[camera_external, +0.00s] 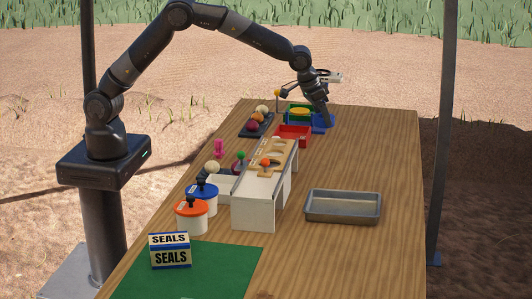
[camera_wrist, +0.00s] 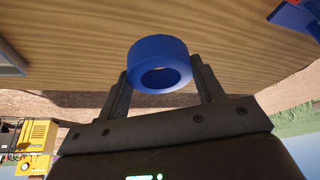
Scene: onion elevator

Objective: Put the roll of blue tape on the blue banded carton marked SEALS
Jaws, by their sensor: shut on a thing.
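The roll of blue tape (camera_wrist: 160,65) is between the two fingers of my gripper (camera_wrist: 160,88) in the wrist view, with its round hole showing. My gripper is shut on it. In the external view my gripper (camera_external: 324,118) is at the far right end of the table, pointing down beside a blue shape; I cannot tell how much of that is the tape. The white carton marked SEALS (camera_external: 171,258), with blue bands, stands upright on the green mat (camera_external: 220,275) at the near left, far from my gripper. Its top looks bare apart from its lettering.
A red tray (camera_external: 293,135) and green and yellow items (camera_external: 300,111) are near my gripper. A white stand (camera_external: 257,205) is mid-table, with blue-lidded (camera_external: 202,198) and orange-lidded (camera_external: 191,215) jars to its left. A metal tray (camera_external: 343,206) lies right. The table's near right is clear.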

